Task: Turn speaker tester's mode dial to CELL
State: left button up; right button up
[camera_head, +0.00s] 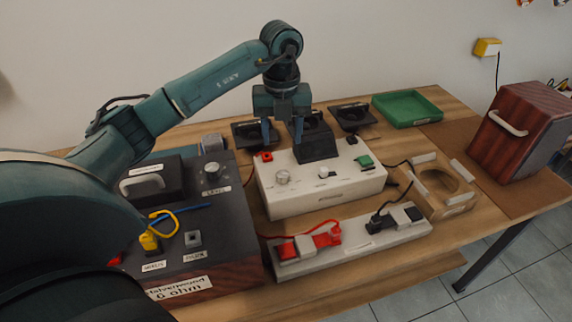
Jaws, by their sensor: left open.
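A white box with controls (318,193), which looks like the speaker tester, stands mid-table. Its front left carries a round silver dial (282,178), probably the mode dial; its pointer and markings are too small to read. A smaller knob (323,173) sits at its middle, a green switch (364,160) at the right and a red part (266,157) at the back left. A dark sloped block (317,143) stands at its back. My left gripper (282,138) points down, open, above the box's back edge, behind and above the silver dial and apart from it. My right gripper is not in view.
A dark box with a knob (212,172) stands left, under my left arm. A pale strip with red and black plugs (345,243) lies in front. A wooden frame (438,187), a green tray (406,108) and a wooden speaker (520,132) stand to the right. Black speaker parts (354,117) lie behind.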

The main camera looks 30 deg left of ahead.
aim_at(282, 173)
pick_arm(q)
notch_tip(282, 173, down, 11)
jog(key=shift+f+p, duration=0.1)
jog(key=shift+p, duration=0.2)
jog(key=shift+c, duration=0.4)
jog(key=c, duration=0.9)
